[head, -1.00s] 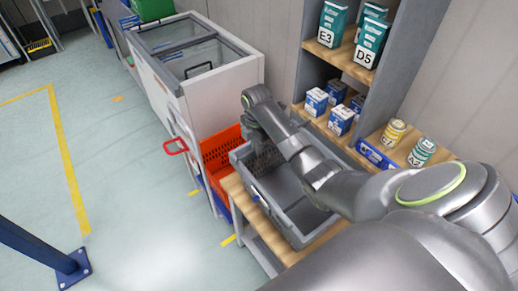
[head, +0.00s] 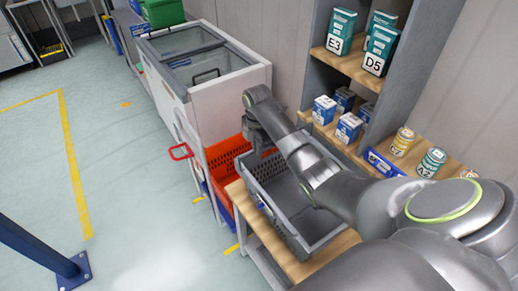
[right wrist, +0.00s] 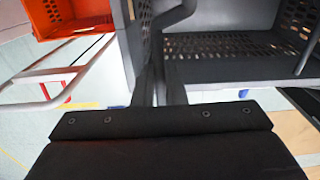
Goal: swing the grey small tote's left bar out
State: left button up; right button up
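The grey small tote (head: 308,238) sits on a wooden-topped bench, open and apparently empty. My right gripper (head: 262,145) is at the tote's far end, mostly hidden by my own arm in the head view. In the right wrist view its dark fingers (right wrist: 160,85) point up the picture, close together, beside the tote's perforated wall (right wrist: 235,45). A grey bar (right wrist: 178,14) bends just beyond the fingertips, and another grey bar (right wrist: 308,42) shows at the right. I cannot tell whether the fingers touch or hold the bar. My left gripper is not in view.
An orange tote (head: 226,152) stands just left of the grey one, with a red handle (head: 181,151) beside it. A white chest with glass lids (head: 232,98) is behind. Shelves with boxes and cans (head: 402,142) stand at the right. The floor at left is mostly clear.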

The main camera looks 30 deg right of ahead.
jog(key=shift+w+f, duration=0.4)
jog(key=shift+w, duration=0.25)
jog(key=shift+b, duration=0.3)
jog(key=shift+w+a+f+b, duration=0.1)
jog(key=shift+w+f+b, duration=0.7)
jog(key=shift+b, duration=0.4)
jog(key=o, duration=0.6)
jog(key=shift+s+r, duration=0.1)
jog(key=shift+r, duration=0.15)
jog(key=o, duration=0.4)
jog(key=shift+o, duration=0.2)
